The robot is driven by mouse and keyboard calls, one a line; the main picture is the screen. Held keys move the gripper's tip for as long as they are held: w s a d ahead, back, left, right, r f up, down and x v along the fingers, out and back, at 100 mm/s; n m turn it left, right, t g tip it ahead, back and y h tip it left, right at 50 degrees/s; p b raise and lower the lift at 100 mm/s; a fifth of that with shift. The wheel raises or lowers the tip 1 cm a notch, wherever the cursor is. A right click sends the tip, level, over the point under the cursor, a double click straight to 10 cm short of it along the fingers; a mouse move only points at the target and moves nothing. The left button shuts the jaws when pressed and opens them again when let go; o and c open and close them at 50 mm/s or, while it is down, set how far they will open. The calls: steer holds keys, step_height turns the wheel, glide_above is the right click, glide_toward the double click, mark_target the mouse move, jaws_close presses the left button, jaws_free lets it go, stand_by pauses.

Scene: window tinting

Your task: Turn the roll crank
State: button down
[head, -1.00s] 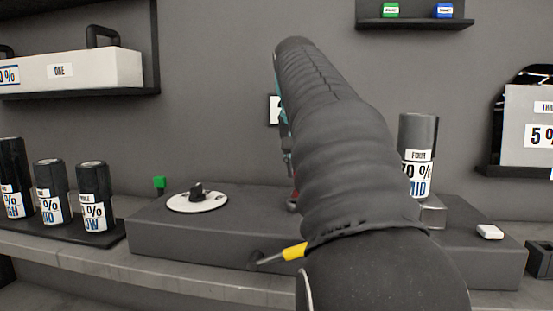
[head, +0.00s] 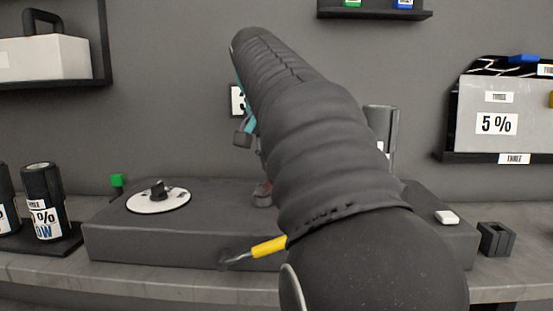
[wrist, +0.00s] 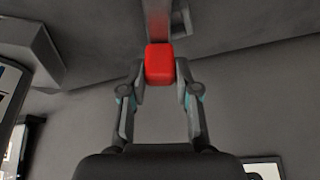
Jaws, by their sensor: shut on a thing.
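My gripper (wrist: 160,85) is shut on a red block-shaped handle (wrist: 159,64) in the wrist view. A grey roll (head: 382,122) stands behind the arm, mostly hidden.
A yellow-handled lever (head: 268,248) sticks out at the unit's front. A white dial (head: 158,197) and a white button (head: 447,217) are on its top. Dark canisters (head: 43,200) stand at the left. A shelf with a 5 % box (head: 497,115) is at the right.

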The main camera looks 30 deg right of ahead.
mark_target(266, 186)
steer(key=c, duration=0.8)
jaws_free()
steer(key=shift+c, duration=0.2)
steer(key=v, duration=1.2)
